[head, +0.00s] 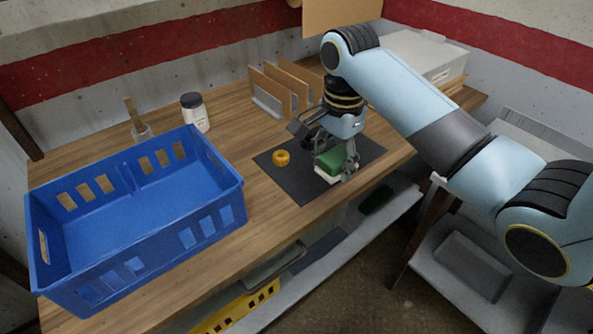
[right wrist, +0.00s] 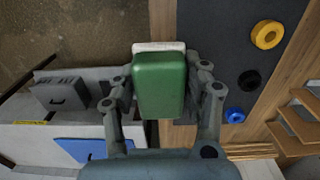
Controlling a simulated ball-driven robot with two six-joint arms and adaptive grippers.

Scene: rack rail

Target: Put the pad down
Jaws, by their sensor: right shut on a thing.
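The pad (head: 329,161) is a small block with a green top and a white underside. My right gripper (head: 336,168) is shut on it, over the front part of the dark mat (head: 292,184) on the wooden table. In the right wrist view the green pad (right wrist: 160,84) sits between the two fingers, its white layer showing at the far end. I cannot tell whether the pad touches the mat or is just above it. My left gripper is not in view.
A yellow ring (head: 281,157) lies on the mat; black (right wrist: 249,80) and blue (right wrist: 235,115) round pieces show beside it in the wrist view.

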